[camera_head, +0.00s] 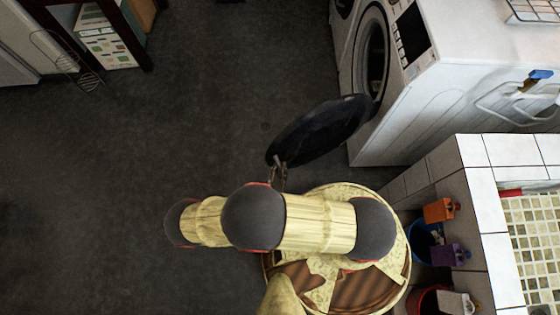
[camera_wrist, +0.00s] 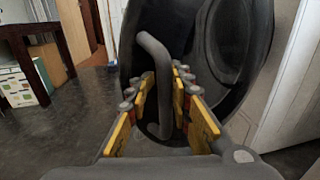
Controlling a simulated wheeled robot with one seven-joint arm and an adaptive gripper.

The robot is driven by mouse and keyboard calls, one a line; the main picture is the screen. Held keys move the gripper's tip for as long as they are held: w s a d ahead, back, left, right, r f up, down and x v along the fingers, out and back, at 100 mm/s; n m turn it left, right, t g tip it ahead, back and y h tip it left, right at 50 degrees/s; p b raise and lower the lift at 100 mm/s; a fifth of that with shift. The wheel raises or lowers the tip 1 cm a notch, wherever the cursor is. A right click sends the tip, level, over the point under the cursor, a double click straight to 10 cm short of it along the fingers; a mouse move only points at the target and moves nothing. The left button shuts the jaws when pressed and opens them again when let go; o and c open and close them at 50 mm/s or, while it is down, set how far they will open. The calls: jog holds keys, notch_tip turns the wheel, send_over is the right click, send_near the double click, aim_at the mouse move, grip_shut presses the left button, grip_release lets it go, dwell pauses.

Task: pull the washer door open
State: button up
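The white washer (camera_head: 430,100) stands at the upper right in the head view, with its round opening (camera_head: 372,55) exposed. Its dark round door (camera_head: 318,128) is swung well out from the front, towards my arm. In the wrist view the door (camera_wrist: 240,50) fills the upper middle and right. A grey bent door handle (camera_wrist: 155,55) runs down between the yellow fingers of my gripper (camera_wrist: 163,92). In the head view my gripper (camera_head: 279,172) is small and at the door's lower left edge.
A tiled counter (camera_head: 465,190) with several bottles (camera_head: 440,211) beside it stands at the lower right, close to my base. A dark-framed shelf (camera_head: 110,35) is at the upper left.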

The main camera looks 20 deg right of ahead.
jog(key=shift+o, duration=1.2)
jog(key=shift+d, duration=0.15)
jog(key=shift+r, duration=0.1)
notch_tip(320, 180, up, 8)
jog(key=shift+s+f, duration=0.1)
jog(key=shift+r, duration=1)
